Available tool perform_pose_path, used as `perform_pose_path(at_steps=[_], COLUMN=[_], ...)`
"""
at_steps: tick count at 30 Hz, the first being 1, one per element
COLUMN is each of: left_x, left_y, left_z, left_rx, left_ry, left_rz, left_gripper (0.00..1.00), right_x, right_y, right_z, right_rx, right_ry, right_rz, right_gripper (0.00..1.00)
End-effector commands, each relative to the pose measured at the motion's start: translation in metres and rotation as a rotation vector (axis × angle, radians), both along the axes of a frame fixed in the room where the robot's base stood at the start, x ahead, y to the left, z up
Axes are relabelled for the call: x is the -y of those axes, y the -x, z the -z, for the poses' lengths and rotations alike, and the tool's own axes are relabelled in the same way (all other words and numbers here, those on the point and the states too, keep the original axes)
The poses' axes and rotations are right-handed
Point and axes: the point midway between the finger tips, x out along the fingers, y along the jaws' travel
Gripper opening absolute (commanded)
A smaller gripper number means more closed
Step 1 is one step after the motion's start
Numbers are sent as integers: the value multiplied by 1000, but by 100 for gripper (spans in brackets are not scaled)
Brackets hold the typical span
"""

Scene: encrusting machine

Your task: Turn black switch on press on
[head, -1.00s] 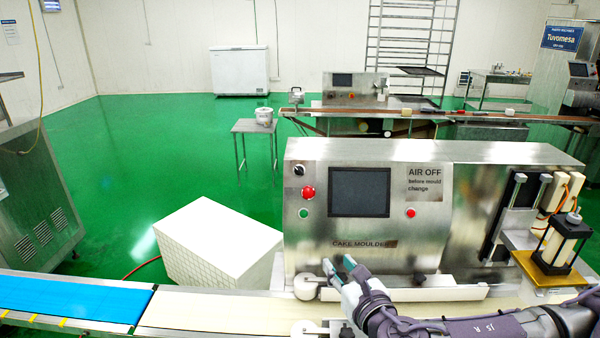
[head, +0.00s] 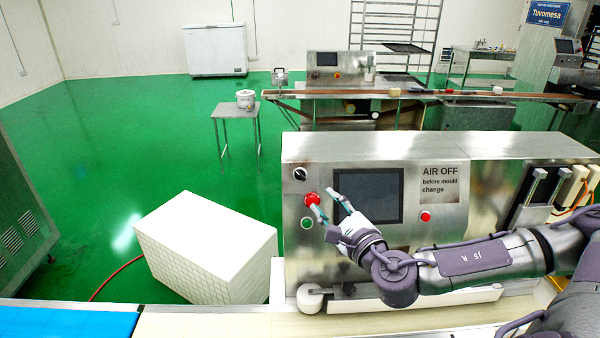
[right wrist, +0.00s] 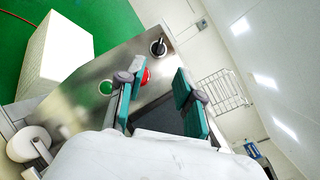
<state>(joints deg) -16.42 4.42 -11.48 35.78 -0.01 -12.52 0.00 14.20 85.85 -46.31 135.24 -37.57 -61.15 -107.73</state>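The black switch (head: 300,174) is a round knob with a light pointer at the upper left of the steel press (head: 300,250). It also shows in the right wrist view (right wrist: 158,47), beyond my fingertips. Below it on the press are a red mushroom button (head: 311,198) and a green button (head: 307,223). My right gripper (head: 323,203) is in front of the panel, just right of and below the switch, apart from it. In the right wrist view its two teal fingers (right wrist: 156,85) stand apart with nothing between them. My left gripper is not in view.
A dark screen (head: 385,190) and a second red button (head: 425,216) are on the same panel. A white block (head: 200,250) stands on the floor at left. The conveyor belt (head: 220,322) runs along the front of the press.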

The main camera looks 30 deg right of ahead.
Motion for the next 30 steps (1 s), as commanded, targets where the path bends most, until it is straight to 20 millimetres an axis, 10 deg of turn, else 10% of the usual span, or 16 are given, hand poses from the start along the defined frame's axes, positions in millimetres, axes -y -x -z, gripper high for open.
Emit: perform_pose_path(at_steps=[7,15,30], left_x=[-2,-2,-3], left_y=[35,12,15], left_z=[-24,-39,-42], left_rx=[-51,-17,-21], left_ry=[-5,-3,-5], left_rz=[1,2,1], left_gripper=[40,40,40], right_x=[7,13,15], right_y=[-55,-100,-114], right_z=[-6,-3,0], right_rx=[5,1,0], right_ry=[-5,-4,-2], right_rz=[3,1,-1], right_gripper=[35,35,32])
